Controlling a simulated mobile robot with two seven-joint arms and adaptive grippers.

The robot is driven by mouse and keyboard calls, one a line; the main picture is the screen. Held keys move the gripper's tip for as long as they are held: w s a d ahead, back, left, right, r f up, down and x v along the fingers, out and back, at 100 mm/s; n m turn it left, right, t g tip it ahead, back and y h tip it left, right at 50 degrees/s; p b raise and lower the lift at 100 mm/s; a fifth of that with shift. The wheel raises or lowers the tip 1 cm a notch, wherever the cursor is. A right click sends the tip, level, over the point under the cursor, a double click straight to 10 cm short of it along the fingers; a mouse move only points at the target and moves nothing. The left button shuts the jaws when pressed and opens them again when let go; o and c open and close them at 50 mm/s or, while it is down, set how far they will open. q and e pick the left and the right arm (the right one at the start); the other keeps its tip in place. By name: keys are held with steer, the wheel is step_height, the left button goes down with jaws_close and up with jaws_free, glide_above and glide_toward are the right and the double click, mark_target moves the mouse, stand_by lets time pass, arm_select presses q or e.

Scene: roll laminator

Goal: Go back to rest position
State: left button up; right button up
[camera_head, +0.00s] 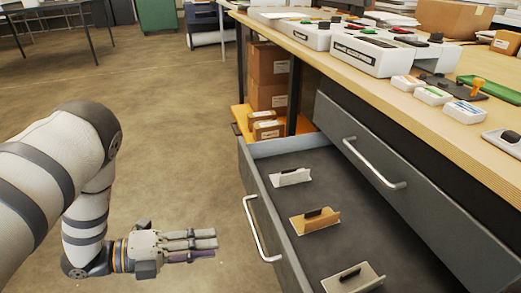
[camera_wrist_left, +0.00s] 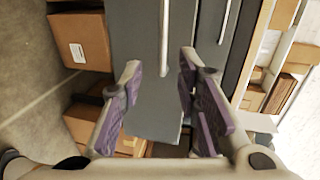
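My left gripper (camera_head: 205,245) is over the floor, left of the cabinet and apart from the pulled-out drawer (camera_head: 290,240). Grey drawer fronts (camera_wrist_left: 140,45) with a metal handle show beyond the fingers. My right gripper is not in view.
The open drawer holds a white holder (camera_head: 290,177), a tan holder (camera_head: 315,221) and a pale holder (camera_head: 353,279). A closed drawer (camera_head: 400,200) is beside it. The wooden worktop (camera_head: 440,120) carries white devices. Cardboard boxes (camera_head: 268,75) sit underneath.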

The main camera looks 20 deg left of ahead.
arm_select(q)
steer(key=s+d+f+n+g+y+p, duration=0.1)
steer(key=s+f+n+g+y+p, duration=0.2)
steer(key=s+n, duration=0.45)
steer(key=s+f+n+g+y+p, duration=0.1)
steer(key=s+f+n+y+p, duration=0.25)
steer(key=n+y, duration=0.45)
steer(key=s+r+n+g+p, duration=0.1)
steer(key=s+n+g, duration=0.3)
steer(key=s, duration=0.7)
steer(key=s+r+n+g+y, duration=0.1)
steer(key=s+n+g, duration=0.3)
steer(key=s+n, duration=0.5)
steer(key=s, duration=0.2)
steer(key=shift+s+d+r+p, duration=0.2)
steer(key=shift+s+r+p, duration=0.1)
steer(key=shift+r+p, duration=0.1)
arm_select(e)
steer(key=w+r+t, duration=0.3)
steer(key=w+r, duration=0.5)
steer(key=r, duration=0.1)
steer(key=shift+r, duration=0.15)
